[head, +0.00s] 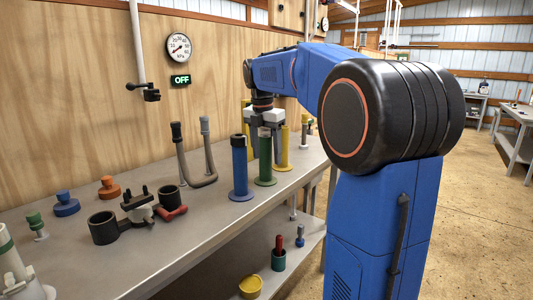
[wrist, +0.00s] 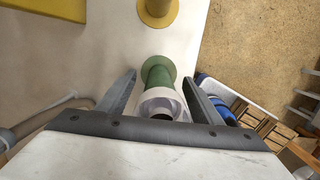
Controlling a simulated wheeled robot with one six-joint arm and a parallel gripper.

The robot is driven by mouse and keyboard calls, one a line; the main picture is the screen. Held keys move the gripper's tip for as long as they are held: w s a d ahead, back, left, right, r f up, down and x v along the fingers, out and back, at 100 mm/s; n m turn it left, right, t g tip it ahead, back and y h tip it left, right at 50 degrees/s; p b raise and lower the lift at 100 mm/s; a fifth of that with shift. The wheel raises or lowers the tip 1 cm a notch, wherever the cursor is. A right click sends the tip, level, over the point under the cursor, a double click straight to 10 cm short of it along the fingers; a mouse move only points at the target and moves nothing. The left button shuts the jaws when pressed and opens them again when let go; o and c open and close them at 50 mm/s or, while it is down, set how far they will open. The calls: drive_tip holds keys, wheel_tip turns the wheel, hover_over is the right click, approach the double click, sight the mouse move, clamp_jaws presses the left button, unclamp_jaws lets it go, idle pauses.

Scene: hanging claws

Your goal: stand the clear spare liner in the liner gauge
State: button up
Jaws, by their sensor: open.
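My gripper (head: 265,148) is over the bench's far end, pointing down at a green tube on a round foot (head: 265,172). In the wrist view my gripper (wrist: 160,82) is open, one finger on each side of the green tube (wrist: 157,72). A pale, whitish sleeve with a dark opening (wrist: 161,103) shows at the tube's near end, between the fingers; it may be the clear liner. I cannot tell whether the fingers touch it. No part is clearly marked as the liner gauge.
A blue tube (head: 240,172) stands left of the green one, and a yellow tube (head: 282,152) stands right of it. The wall sign (head: 180,80) reads OFF.

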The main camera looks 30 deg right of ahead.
clamp_jaws()
drive_tip(key=shift+r, duration=9)
